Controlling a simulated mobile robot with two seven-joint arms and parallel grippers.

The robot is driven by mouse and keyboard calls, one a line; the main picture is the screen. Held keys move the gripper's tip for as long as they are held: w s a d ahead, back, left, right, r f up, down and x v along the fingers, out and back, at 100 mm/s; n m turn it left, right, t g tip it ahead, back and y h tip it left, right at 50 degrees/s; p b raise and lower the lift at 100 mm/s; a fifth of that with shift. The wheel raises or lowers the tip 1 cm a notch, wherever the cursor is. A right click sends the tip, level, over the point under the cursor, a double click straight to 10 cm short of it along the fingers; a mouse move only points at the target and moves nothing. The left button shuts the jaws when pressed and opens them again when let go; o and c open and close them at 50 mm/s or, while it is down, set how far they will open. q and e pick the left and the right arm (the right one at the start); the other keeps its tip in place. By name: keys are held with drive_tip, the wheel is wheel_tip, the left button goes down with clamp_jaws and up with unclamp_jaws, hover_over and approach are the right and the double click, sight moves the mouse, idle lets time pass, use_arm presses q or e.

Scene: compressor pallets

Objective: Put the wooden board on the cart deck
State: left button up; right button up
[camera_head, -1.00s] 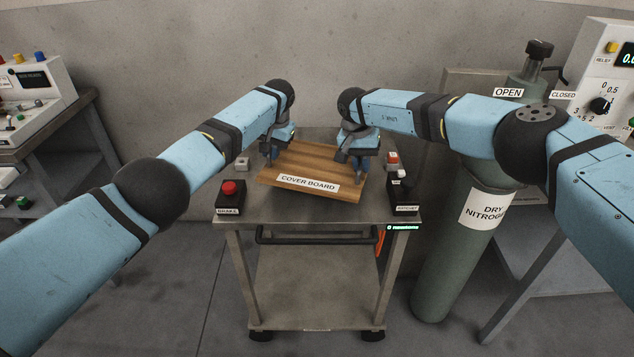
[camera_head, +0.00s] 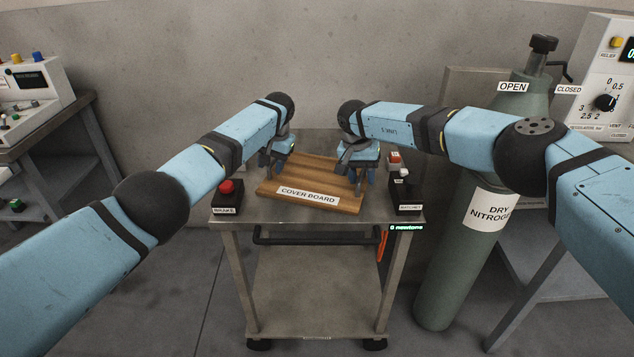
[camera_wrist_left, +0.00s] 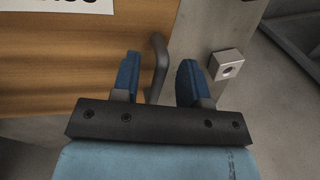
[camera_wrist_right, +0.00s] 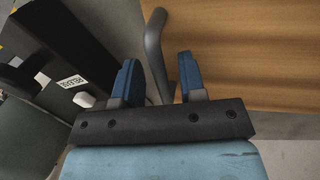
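The wooden board (camera_head: 319,174), labelled COVER BOARD, appears to lie flat on the metal cart deck (camera_head: 283,214), between the box with the red button and the black box. My left gripper (camera_head: 279,167) is at the board's left end. In the left wrist view, its blue fingers (camera_wrist_left: 159,82) are open, one on each side of a grey bar handle (camera_wrist_left: 157,68), with gaps. My right gripper (camera_head: 362,178) is at the right end. In the right wrist view, its fingers (camera_wrist_right: 158,80) are open either side of another grey handle (camera_wrist_right: 156,52), with gaps.
A red-button box (camera_head: 227,195) stands at the deck's left front corner. A black switch box (camera_head: 406,197) stands at the right front corner. A small grey block (camera_wrist_left: 227,65) sits beside the left gripper. A nitrogen cylinder (camera_head: 451,260) stands right of the cart.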

drive_tip(key=shift+r, duration=0.1)
use_arm(q)
wheel_tip(320, 180, up, 12)
drive_tip(key=d, duration=0.2)
drive_tip(key=shift+s+d, duration=0.15)
drive_tip(key=shift+s, duration=0.2)
use_arm(e)
wheel_tip(320, 180, up, 12)
drive_tip(key=a, duration=0.2)
drive_tip(key=shift+w+a+f, duration=0.2)
drive_tip(key=shift+w+f, duration=0.05)
drive_tip(key=shift+w, duration=0.05)
use_arm(q)
drive_tip(key=shift+f, duration=0.15)
